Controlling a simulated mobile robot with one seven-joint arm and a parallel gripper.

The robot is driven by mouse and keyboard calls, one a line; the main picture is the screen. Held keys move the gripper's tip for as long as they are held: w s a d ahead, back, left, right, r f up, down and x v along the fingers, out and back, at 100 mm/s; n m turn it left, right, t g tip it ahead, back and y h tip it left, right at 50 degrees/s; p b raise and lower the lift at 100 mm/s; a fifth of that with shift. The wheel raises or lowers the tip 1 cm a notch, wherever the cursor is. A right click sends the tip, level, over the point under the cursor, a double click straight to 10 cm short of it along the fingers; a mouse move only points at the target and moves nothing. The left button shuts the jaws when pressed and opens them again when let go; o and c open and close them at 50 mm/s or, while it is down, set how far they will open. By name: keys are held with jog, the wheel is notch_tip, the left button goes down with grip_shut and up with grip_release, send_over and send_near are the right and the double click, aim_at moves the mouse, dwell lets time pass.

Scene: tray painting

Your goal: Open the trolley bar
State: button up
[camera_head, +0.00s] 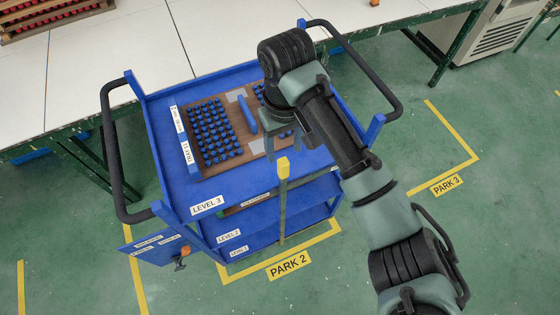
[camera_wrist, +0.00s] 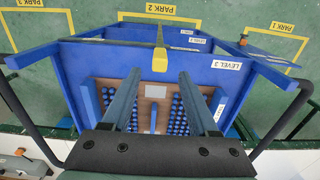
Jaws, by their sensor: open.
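The blue trolley (camera_head: 172,190) stands in the PARK 2 bay, with shelves labelled LEVEL 3, 2 and 1. Its bar (camera_head: 283,205) stands upright across the middle of the open front, with a yellow top end. In the wrist view the bar's yellow end (camera_wrist: 160,60) appears just beyond and between my fingertips. My gripper (camera_head: 283,148) is open and empty, pointing down over the top shelf's front part. Its two fingers (camera_wrist: 160,74) are apart, and I see no contact with the bar.
A brown tray (camera_head: 205,107) with rows of blue parts lies on the top shelf below my gripper. Black handles (camera_head: 110,150) curve out at both trolley sides. A white workbench (camera_head: 150,45) stands behind. The green floor in front and at the right is free.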

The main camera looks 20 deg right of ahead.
aim_at(283, 169)
notch_tip(283, 169, down, 10)
jog(key=shift+w+r+p, duration=0.15)
jog(key=shift+r+p, duration=0.05)
jog(key=shift+p, duration=0.3)
jog(key=shift+c, duration=0.3)
grip_shut()
dwell(0.9)
